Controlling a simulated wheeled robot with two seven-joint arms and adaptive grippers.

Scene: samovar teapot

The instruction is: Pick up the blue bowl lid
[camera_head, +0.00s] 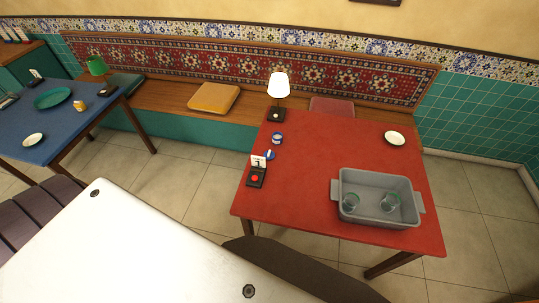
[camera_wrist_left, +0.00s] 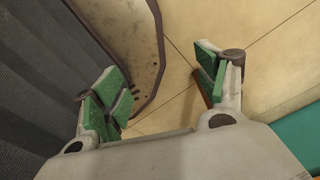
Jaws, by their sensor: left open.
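On the red table (camera_head: 318,165) in the head view, a small blue-and-white round item (camera_head: 277,138) sits near the left side, in front of the lamp. A smaller blue-and-white item (camera_head: 270,155) lies just in front of it. Both are too small to tell which is the bowl and which is the lid. My left gripper (camera_wrist_left: 160,85) shows only in the left wrist view. Its green-padded fingers are spread wide with nothing between them, above tiled floor. No bowl or lid shows in that view. My right gripper is in neither view.
A grey bin (camera_head: 349,182) with two glasses stands at the red table's front right. A lamp (camera_head: 278,90), a white dish (camera_head: 395,138) and a black stand with a red button (camera_head: 256,178) are also there. The table's middle is clear. A blue table (camera_head: 62,140) stands left.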

